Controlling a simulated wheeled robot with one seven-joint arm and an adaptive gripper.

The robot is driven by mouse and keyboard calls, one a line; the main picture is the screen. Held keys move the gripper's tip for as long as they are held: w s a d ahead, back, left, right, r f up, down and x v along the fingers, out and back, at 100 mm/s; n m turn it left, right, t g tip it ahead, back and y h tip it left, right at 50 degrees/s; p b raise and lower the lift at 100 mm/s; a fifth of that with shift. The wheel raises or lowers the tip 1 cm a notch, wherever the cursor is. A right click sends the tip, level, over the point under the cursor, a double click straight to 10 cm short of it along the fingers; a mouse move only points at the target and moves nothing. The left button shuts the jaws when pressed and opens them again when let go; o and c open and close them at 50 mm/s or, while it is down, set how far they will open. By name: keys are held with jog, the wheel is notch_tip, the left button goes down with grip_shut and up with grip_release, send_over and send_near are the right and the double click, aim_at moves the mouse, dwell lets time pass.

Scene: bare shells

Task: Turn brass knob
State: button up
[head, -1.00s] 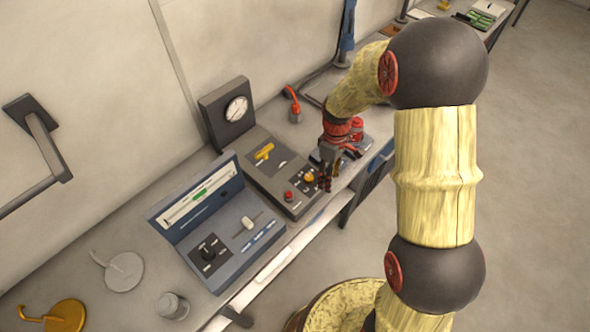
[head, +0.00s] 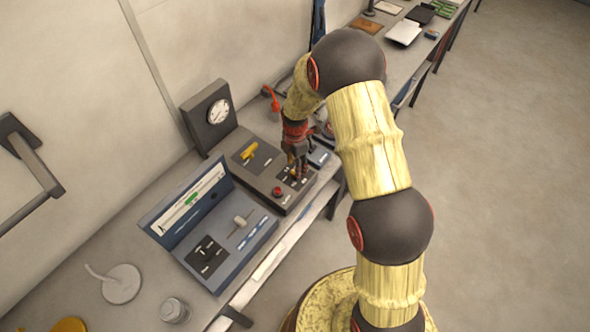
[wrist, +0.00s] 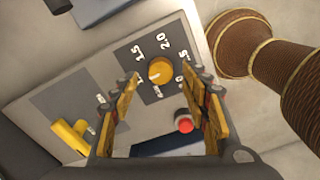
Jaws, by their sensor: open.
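The brass knob (wrist: 161,70) is round and yellow with a white pointer line. It sits on a dark dial plate with printed numbers, and its pointer is toward the lower left in the wrist view. My gripper (wrist: 163,84) is open, with its two yellow-padded fingers apart on either side of the knob in that view. I cannot tell whether the pads touch it. In the head view my gripper (head: 297,172) is over the right part of the grey control panel (head: 262,183), where it largely hides the knob.
A red button (wrist: 184,124) is on the panel near my right finger. A yellow lever (head: 249,152) is at the panel's left. A blue-grey open case (head: 228,262) with a slider stands in front, and a gauge box (head: 208,116) stands behind.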

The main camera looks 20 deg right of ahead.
jog(key=shift+f, duration=1.45)
jog(key=shift+c, duration=0.7)
jog(key=c, duration=1)
